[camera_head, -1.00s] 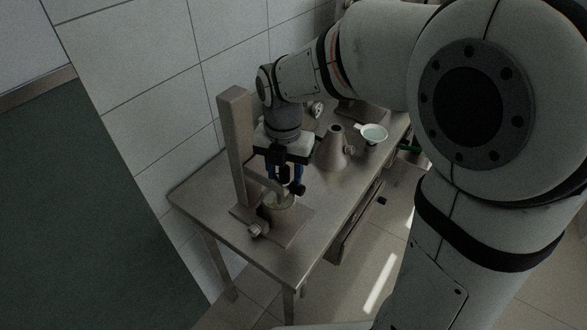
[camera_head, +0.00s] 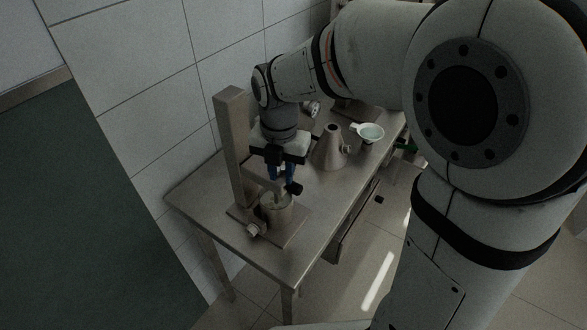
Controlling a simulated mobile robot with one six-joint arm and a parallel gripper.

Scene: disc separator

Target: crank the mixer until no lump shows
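The mixer stands on a metal table, with a tall square post (camera_head: 229,140) on a flat base plate. A small metal pot (camera_head: 277,213) sits on the plate under the mixer's arm. A dark knob (camera_head: 294,188) shows just above the pot, at the right of the mixer's crank. Whether the fingers are closed on the crank handle cannot be told at this size. The pot's contents are mostly hidden and too dark to show any lump.
A metal cone-shaped vessel (camera_head: 331,148) with a side knob stands behind the mixer. A pale handled dish (camera_head: 370,132) lies farther back at the right. The table's (camera_head: 291,262) front corner is bare. A tiled wall (camera_head: 150,108) runs close along the left.

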